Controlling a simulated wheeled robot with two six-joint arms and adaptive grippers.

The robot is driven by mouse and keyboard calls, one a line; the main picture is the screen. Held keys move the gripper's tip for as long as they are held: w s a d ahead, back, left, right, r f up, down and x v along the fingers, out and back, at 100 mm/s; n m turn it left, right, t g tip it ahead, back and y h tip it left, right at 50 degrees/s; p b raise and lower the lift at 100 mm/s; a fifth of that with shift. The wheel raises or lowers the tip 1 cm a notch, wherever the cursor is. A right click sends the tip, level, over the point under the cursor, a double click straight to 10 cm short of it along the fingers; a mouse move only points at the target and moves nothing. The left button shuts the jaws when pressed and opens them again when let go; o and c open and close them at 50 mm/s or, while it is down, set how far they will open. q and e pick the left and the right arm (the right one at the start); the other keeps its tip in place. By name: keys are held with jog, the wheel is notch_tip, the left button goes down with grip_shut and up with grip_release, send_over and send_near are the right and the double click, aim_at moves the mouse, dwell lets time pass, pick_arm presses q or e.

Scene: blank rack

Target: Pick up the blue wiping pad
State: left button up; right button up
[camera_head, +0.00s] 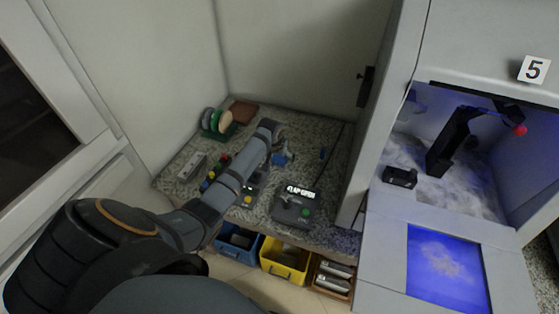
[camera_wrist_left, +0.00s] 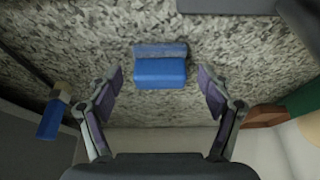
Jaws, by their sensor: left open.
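The blue wiping pad (camera_wrist_left: 160,73) lies on the speckled stone counter in the left wrist view. It is a small blue block with a greyer strip along its upper edge. My left gripper (camera_wrist_left: 160,92) is open, with one finger on each side of the pad and clear gaps between. The fingers do not touch it. In the head view my left arm reaches over the counter, and its gripper (camera_head: 277,143) is near a blue item (camera_head: 283,158) at the back. I cannot tell from that view whether this is the pad. My right gripper is not in view.
A rack of coloured discs (camera_head: 217,121) and a brown block (camera_head: 243,111) stand at the back left. A dark device with a display (camera_head: 293,207) sits at the front. Blue (camera_head: 237,243) and yellow (camera_head: 285,262) bins are below the edge. A lit cabinet (camera_head: 450,150) stands right.

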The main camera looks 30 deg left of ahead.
pick_arm(q)
jog(key=shift+s, duration=0.1)
jog(key=c, duration=1.2)
jog(key=shift+r, duration=0.55)
jog(key=shift+c, duration=0.2)
jog(key=s+d+r+b, duration=0.1)
jog(key=s+d+r, duration=0.8)
jog(key=r, duration=0.3)
jog(key=shift+s+d+b, duration=0.3)
jog(key=shift+s+d, duration=0.05)
jog(key=shift+s, duration=0.2)
jog(key=o, duration=0.5)
jog(key=shift+c, duration=0.2)
jog(key=c, duration=0.3)
